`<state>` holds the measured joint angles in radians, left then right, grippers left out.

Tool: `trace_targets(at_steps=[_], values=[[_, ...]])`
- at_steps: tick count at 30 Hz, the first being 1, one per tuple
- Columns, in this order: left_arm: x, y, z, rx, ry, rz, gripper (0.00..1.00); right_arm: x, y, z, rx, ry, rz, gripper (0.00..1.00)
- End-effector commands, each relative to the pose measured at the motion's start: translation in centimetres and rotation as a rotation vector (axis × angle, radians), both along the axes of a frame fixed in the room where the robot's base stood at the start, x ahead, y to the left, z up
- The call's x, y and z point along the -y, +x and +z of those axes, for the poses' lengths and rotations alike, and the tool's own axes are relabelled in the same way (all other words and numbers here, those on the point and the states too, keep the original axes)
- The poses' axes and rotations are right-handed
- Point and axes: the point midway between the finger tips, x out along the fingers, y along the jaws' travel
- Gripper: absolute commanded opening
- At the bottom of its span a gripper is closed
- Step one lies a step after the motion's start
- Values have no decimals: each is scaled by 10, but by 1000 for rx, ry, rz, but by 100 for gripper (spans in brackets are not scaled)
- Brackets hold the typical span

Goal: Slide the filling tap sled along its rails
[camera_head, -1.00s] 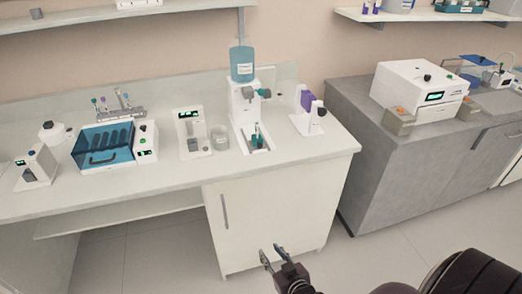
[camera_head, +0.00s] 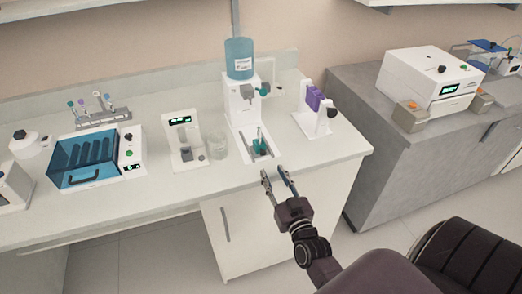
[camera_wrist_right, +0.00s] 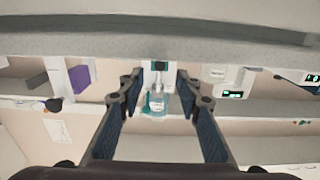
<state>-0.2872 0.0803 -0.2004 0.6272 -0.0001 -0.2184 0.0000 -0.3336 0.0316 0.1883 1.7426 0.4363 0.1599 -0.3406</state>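A small teal sled (camera_head: 260,142) with an upright teal part sits in this slot. My right gripper (camera_head: 274,173) is open and empty, just in front of the base near the bench edge, apart from the sled. In the right wrist view its spread fingers (camera_wrist_right: 159,80) frame the stand and blue bottle (camera_wrist_right: 158,104). My left gripper is not in view.
A glass beaker (camera_head: 218,147) and a white device (camera_head: 184,140) stand left of the base. A white holder with a purple part (camera_head: 314,100) stands to its right. The white bench (camera_head: 345,146) is clear near its front right corner.

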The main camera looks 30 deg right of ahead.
Motion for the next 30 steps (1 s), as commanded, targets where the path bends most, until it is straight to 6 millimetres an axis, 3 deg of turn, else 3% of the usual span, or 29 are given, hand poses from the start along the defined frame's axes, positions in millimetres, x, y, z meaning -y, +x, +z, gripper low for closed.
trace_targets(at_steps=[5, 13, 21, 30], values=[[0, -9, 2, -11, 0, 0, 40, 3, 11, 2, 3, -1, 0, 32], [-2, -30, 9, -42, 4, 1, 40, 12, 50, 2, 2, -1, 0, 32], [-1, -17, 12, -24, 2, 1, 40, 18, 74, 0, 0, 0, 0, 32], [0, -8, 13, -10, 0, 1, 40, 18, 76, 0, 0, 0, 0, 32]])
